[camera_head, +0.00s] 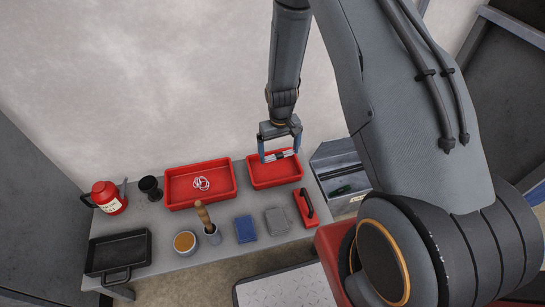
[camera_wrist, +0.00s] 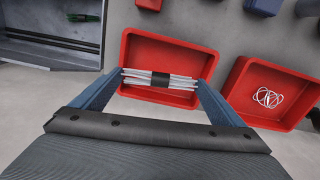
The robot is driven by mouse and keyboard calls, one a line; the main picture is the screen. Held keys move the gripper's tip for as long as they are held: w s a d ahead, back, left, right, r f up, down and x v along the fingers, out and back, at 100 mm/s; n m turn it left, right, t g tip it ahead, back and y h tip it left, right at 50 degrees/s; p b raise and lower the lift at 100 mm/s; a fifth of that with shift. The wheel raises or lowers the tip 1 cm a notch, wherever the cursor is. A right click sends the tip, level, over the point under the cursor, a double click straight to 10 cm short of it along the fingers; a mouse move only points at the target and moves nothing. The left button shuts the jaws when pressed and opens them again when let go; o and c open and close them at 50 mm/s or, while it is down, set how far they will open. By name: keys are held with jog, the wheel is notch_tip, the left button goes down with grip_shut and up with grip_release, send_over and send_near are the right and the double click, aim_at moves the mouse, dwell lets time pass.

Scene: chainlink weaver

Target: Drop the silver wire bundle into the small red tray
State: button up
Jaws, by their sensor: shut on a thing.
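The silver wire bundle (camera_wrist: 145,79) is a set of straight rods with a dark band around the middle. My gripper (camera_head: 279,157) is shut on it, with one finger at each end of the bundle in the wrist view. The small red tray (camera_head: 287,171) lies under my gripper in the head view. In the wrist view the bundle shows in front of the small red tray (camera_wrist: 190,47), across its near part. The visible floor of this tray is empty. The exact height of the bundle above the tray is hard to tell.
A larger red tray (camera_head: 174,189) with a white coil (camera_head: 201,184) stands left of the small one. A grey metal box (camera_head: 326,160) stands to the right. A red-handled tool (camera_head: 306,207), grey block (camera_head: 277,221) and blue block (camera_head: 245,229) lie in front.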

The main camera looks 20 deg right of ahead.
jog(key=shift+w+f, duration=0.2)
jog(key=shift+w, duration=0.1)
jog(key=b, duration=0.5)
send_over(278, 172)
notch_tip(278, 172, down, 6)
jog(key=shift+r, duration=0.2)
jog(key=o, duration=0.8)
jog(key=shift+c, duration=0.2)
jog(key=shift+r+p, duration=0.9)
jog(key=shift+r, duration=3)
